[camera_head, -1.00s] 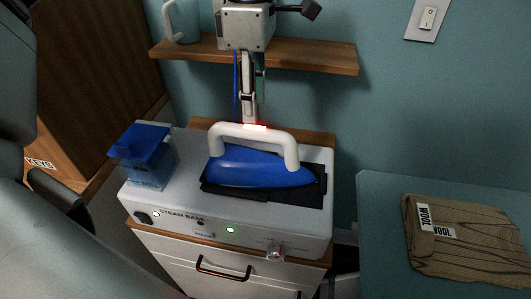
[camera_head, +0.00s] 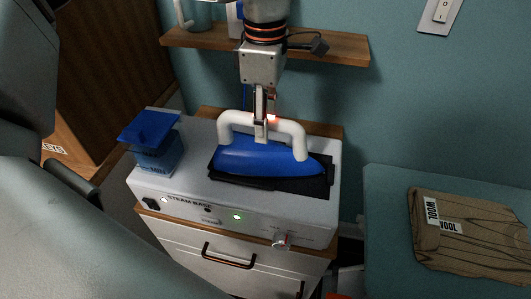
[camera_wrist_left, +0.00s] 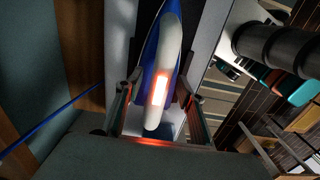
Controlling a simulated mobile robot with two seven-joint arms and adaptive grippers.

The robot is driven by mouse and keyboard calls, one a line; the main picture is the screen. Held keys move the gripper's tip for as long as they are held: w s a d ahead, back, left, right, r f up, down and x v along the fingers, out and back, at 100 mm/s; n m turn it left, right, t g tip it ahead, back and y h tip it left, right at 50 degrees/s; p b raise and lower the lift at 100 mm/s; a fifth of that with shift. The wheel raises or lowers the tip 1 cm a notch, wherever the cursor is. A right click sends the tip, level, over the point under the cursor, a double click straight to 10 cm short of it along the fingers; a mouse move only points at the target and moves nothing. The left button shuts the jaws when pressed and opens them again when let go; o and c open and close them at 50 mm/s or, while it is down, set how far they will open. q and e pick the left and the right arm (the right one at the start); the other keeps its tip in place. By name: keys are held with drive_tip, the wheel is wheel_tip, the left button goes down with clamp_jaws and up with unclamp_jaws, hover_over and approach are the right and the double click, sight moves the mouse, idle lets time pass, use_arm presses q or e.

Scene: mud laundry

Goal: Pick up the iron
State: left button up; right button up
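The iron (camera_head: 262,160) has a blue body and a white loop handle. It rests on a dark pad on top of the white steam base (camera_head: 320,212). My left gripper (camera_head: 262,132) points down from above at the handle, with a finger in front of its top bar. In the left wrist view, the iron's white handle (camera_wrist_left: 162,70) lies between the two fingers of the left gripper (camera_wrist_left: 158,88). The fingers stand apart, with gaps visible on both sides of the handle. A red glow falls on the handle. My right gripper is not in view.
A blue-lidded container (camera_head: 155,143) stands on the steam base, left of the iron. A wooden shelf (camera_head: 330,48) is on the wall behind the arm. A teal-topped surface (camera_head: 385,190) at right holds folded brown cloth (camera_head: 470,235) labelled wool.

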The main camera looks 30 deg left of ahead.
use_arm(q)
drive_tip(key=shift+f, duration=0.25)
idle(0.3)
clamp_jaws()
drive_tip(key=shift+w+r, duration=0.1)
drive_tip(key=shift+r, duration=0.05)
